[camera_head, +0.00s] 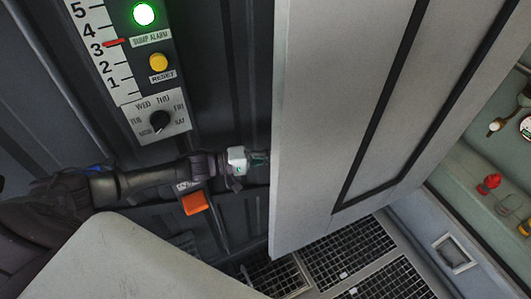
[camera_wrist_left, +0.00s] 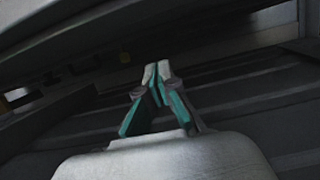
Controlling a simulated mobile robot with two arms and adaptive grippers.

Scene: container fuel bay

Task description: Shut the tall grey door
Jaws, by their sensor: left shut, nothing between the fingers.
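The tall grey door (camera_head: 325,110) stands ajar in the head view, a light grey panel with a black inset outline. Its near edge runs down the middle of the picture. My left gripper (camera_head: 258,160) is just left of that edge, and its fingertips are at or slightly behind it; I cannot tell whether they touch the door. In the left wrist view the teal and grey fingers (camera_wrist_left: 156,88) meet at their tips, shut and empty. My right gripper is in neither view.
A dark ribbed wall (camera_head: 235,80) is on the left, with a number scale, a green lamp (camera_head: 144,14), a yellow reset button (camera_head: 158,62) and a weekday dial (camera_head: 160,122). An orange block (camera_head: 195,203) sits below my left arm. Floor grating (camera_head: 345,252) lies below the door.

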